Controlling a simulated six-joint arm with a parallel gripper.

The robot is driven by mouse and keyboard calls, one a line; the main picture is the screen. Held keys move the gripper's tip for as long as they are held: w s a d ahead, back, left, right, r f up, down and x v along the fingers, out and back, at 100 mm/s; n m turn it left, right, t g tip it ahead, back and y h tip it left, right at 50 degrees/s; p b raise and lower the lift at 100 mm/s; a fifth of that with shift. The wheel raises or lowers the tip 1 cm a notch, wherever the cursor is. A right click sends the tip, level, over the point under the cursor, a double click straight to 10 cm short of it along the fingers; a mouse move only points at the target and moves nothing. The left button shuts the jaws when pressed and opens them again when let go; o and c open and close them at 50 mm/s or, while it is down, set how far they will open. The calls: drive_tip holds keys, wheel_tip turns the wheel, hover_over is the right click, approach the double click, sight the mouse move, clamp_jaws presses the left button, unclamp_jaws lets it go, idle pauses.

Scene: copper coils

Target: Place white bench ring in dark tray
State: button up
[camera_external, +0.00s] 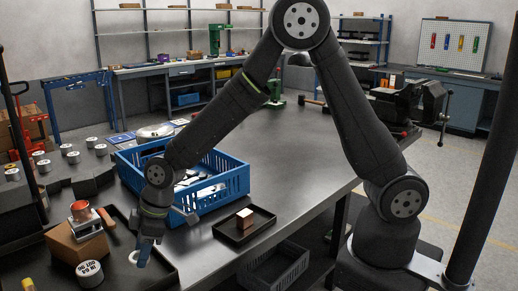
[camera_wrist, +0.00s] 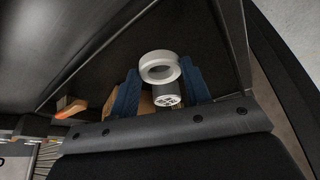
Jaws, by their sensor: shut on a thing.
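The white ring (camera_wrist: 147,57) sits between the blue fingertips of my gripper (camera_wrist: 160,75) in the wrist view. My gripper is shut on it. In the external view my gripper (camera_external: 143,254) is low at the front left, with a white edge of the ring (camera_external: 133,257) showing beside the fingers. A dark tray (camera_external: 226,236) stands on the bench to the right of my gripper, with a small copper-pink block in it. Another dark, rimmed surface (camera_external: 165,273) lies beneath my gripper; its full shape is hidden.
A blue crate (camera_external: 222,184) with several items stands behind my gripper. A cardboard box (camera_external: 70,248) bearing a copper-topped device is to the left, with a white lettered cylinder (camera_external: 89,273) in front. Several white-topped cylinders stand farther left.

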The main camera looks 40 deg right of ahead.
sight(148, 272)
drive_tip(key=shift+f, duration=1.75)
drive_tip(key=shift+f, duration=0.15)
drive_tip(key=o, duration=1)
drive_tip(key=shift+o, duration=0.2)
drive_tip(key=v, duration=1.2)
drive_tip(key=x, duration=1.2)
